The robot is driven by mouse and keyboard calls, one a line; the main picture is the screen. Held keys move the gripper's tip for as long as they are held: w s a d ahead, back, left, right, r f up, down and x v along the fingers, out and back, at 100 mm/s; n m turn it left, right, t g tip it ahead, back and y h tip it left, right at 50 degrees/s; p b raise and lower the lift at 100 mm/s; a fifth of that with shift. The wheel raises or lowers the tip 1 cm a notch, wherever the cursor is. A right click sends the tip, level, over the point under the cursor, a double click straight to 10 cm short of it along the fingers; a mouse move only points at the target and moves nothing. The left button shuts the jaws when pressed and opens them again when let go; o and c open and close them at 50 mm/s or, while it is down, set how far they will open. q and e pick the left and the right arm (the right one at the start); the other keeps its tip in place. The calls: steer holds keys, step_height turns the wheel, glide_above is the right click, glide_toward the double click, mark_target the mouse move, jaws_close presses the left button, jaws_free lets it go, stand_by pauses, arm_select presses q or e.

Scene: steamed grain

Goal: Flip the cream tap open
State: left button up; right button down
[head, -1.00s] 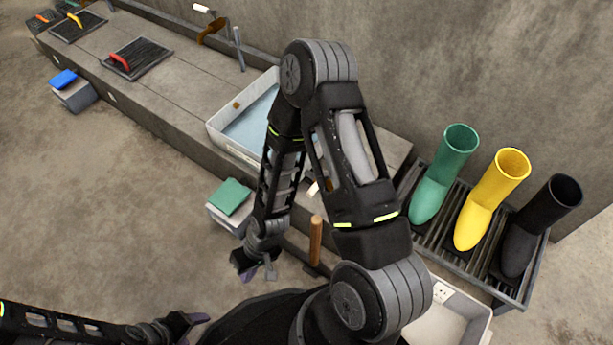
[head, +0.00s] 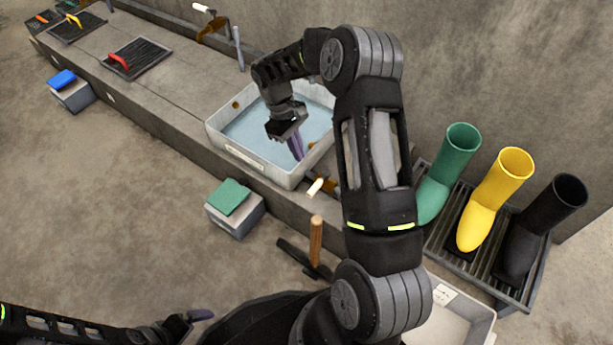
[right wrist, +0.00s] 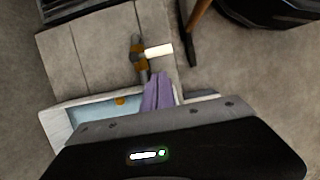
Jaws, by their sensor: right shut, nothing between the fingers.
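A tap with a cream lever (head: 315,187) and a brown body (head: 329,186) stands by the near right corner of the basin. In the right wrist view its cream lever (right wrist: 159,51) sticks out sideways from the brown body, just beyond my fingertips. My right gripper (head: 297,149) is shut and empty, its purple fingers pointing down over the basin, apart from the lever. The fingers also show in the right wrist view (right wrist: 158,92). My left gripper (head: 200,315) is low at the left; its jaw opening cannot be made out.
The white basin (head: 240,152) holds blue water. Another pale-levered tap (head: 203,9) stands farther back. Green, yellow and black boots (head: 490,200) stand on a rack at right.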

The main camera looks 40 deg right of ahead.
mark_target(315, 188)
steer(key=shift+f, duration=0.15)
steer(key=b+x, duration=0.4)
steer(key=x, duration=0.5)
steer(key=shift+s+f, duration=0.15)
steer(key=shift+f, duration=0.2)
steer(key=shift+s+a+n+p, duration=0.1)
steer(key=shift+s+n+p, duration=0.4)
steer(key=shift+n, duration=0.2)
steer(key=s+n+p, duration=0.1)
steer(key=s+n+h+p, duration=0.1)
steer(key=n, duration=0.1)
steer(key=shift+r+t, duration=0.15)
steer(key=shift+t, duration=0.15)
steer(key=s+d+n+t+h, duration=0.1)
steer(key=s+d+n+t, duration=0.2)
steer(key=n, duration=0.9)
steer(key=shift+s+d+n+p, duration=0.35)
steer(key=shift+s+d, duration=0.65)
steer(key=shift+d, duration=0.4)
